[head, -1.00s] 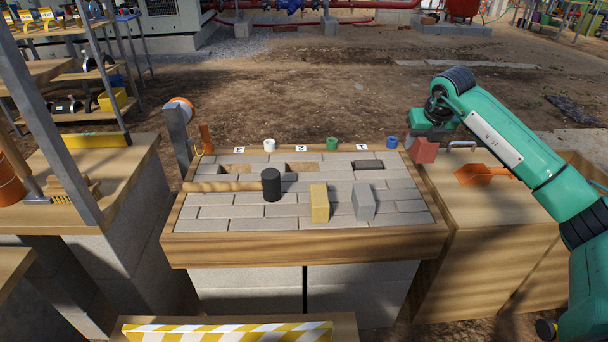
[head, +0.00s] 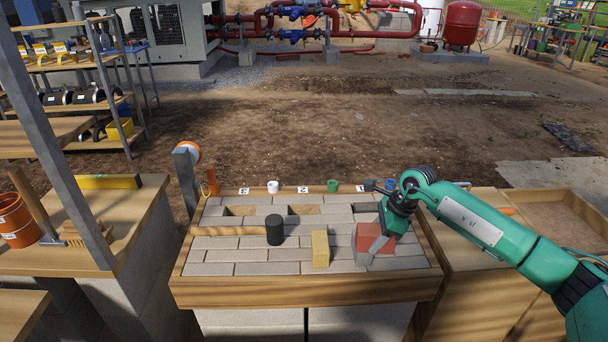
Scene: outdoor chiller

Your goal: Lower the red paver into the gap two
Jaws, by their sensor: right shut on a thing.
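My right gripper (head: 378,243) is shut on the red paver (head: 367,237) over the front right of the paved bed, in front of the gaps. My left gripper is not in view.
A yellow paver (head: 320,248) and a black mallet head (head: 274,229) with a wooden handle (head: 228,231) stand on the bed. White (head: 272,187), green (head: 332,186) and blue (head: 392,185) cups line the wooden back rim. A post (head: 186,185) rises at the left corner.

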